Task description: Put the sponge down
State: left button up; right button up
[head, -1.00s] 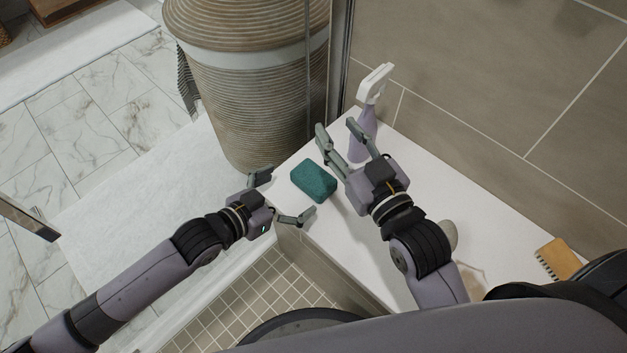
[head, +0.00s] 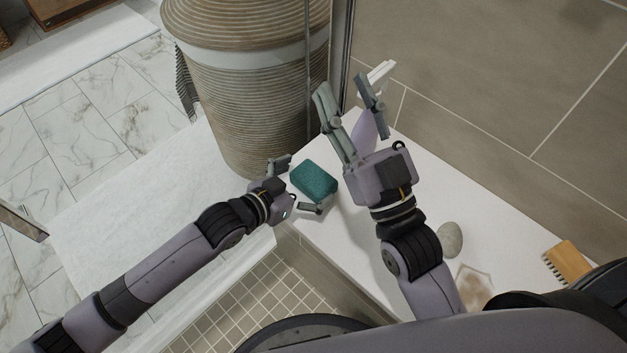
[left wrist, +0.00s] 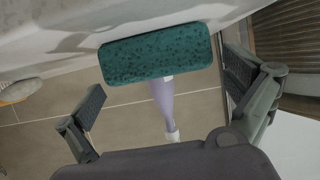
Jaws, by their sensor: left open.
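The dark green sponge (head: 314,181) lies on the white ledge (head: 352,232). My left gripper (head: 296,186) is open at the sponge's left side, one finger near its far corner and one near its front edge. In the left wrist view the sponge (left wrist: 157,57) sits ahead of the spread left fingers (left wrist: 165,95), against the pale ledge surface. I cannot tell whether a finger touches it.
A grey stone (head: 449,239) and a wooden brush (head: 569,262) are on the right part of the ledge. A large woven basket (head: 245,90) stands behind the sponge, past a glass panel edge. A tiled wall (head: 500,110) bounds the ledge at right.

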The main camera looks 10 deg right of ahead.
pick_arm(q)
jog(key=shift+c, duration=0.5)
jog(key=c, duration=0.9)
jog(key=shift+o, duration=0.2)
